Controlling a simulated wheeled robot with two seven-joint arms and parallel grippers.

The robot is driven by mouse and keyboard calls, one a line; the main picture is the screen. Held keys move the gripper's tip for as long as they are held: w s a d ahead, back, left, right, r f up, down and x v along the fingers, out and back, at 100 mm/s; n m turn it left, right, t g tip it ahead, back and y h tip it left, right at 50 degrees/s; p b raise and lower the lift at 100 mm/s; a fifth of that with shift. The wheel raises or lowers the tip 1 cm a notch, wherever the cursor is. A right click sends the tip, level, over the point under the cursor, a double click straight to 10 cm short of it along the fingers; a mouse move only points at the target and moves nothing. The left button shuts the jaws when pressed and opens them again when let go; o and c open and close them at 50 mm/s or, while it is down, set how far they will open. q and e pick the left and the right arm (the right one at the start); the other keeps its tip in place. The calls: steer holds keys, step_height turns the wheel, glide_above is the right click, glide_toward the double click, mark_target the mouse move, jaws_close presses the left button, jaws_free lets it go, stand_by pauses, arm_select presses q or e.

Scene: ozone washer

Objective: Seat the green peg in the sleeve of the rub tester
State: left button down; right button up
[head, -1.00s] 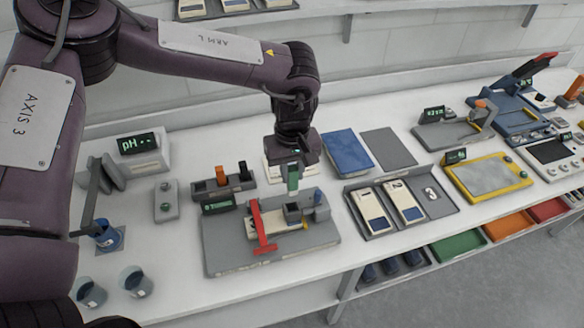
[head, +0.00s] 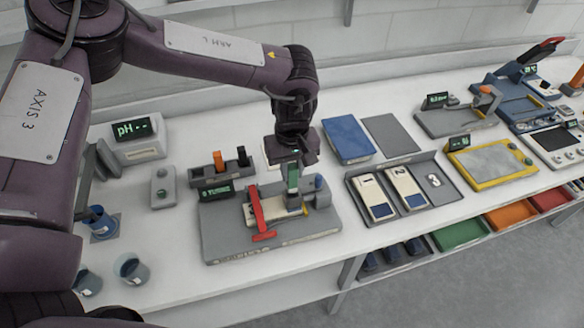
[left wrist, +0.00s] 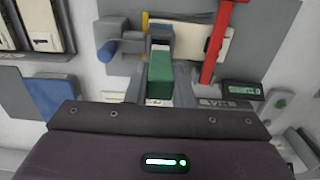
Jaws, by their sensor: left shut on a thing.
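My left gripper (head: 291,158) is shut on the green peg (head: 292,179), which hangs upright below it. The rub tester (head: 225,233) is a grey base with a red lever (head: 258,212) and a small display (head: 216,193). Its grey sleeve (head: 293,204) stands at the base's right part, directly under the peg in the head view. The left wrist view shows the green peg (left wrist: 160,75) with its far end at the sleeve (left wrist: 162,30). I cannot tell whether the peg tip is inside the sleeve or just above it. My right gripper is out of view.
A rack (head: 205,178) with an orange and a black peg stands behind the tester, to the left. A blue pad (head: 348,141) lies behind to the right. A grey tray (head: 438,181) with numbered cards stands right of the tester. Cups (head: 131,268) stand at the left.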

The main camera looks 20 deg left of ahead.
mark_target(292, 185)
arm_select(q)
steer(key=shift+p, duration=0.4)
stand_by(1.2)
steer(key=shift+f+b, duration=0.5)
steer(key=shift+f, duration=0.2)
steer(key=shift+f+b, duration=1.35)
steer(key=shift+f, duration=0.85)
steer(key=c, duration=1.2)
jaws_free()
steer(key=shift+o, duration=0.2)
steer(key=shift+r, duration=0.1)
